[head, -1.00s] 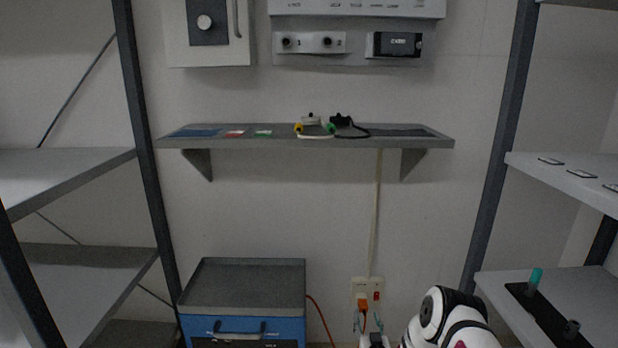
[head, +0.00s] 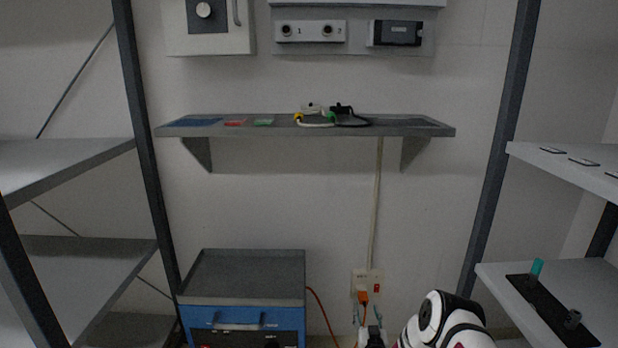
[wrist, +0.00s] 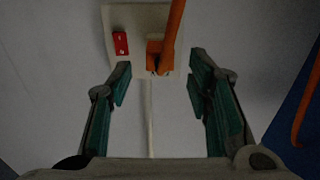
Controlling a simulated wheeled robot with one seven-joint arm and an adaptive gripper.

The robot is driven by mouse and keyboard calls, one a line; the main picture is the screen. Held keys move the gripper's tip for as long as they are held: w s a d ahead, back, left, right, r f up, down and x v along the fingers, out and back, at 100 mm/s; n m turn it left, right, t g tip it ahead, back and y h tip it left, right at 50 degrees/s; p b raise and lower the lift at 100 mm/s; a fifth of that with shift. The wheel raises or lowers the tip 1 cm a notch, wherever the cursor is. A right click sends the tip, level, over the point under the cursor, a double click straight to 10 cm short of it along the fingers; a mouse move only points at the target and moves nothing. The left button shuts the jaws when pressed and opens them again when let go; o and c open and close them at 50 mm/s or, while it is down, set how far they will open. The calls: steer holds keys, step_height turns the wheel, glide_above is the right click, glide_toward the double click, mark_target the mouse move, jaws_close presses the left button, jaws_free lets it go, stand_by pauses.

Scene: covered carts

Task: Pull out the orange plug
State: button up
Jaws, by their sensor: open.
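The orange plug (head: 363,297) sits in the wall socket plate (head: 357,278) low on the wall, with its orange cord hanging down. In the wrist view the plug (wrist: 155,55) is at the top middle, on the pale plate (wrist: 112,18) beside a red switch (wrist: 120,43). My gripper (wrist: 158,85) is open, with its green-padded fingers apart and empty. The plug lies ahead of the fingertips, between their lines, and does not appear to be touched. In the head view my gripper (head: 369,322) is just below the socket.
A blue cart (head: 240,318) with a grey tray top stands left of the socket. A wall shelf (head: 290,132) with cables and small items is above. Shelving racks stand on both sides; the right one holds a teal peg (head: 536,268). A pale conduit (head: 376,200) runs along the wall.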

mark_target(364, 302)
steer(key=shift+w, duration=2.8)
steer(key=shift+c, duration=0.6)
jaws_close()
steer(key=shift+s+p, duration=1.75)
steer(key=shift+s, duration=1.25)
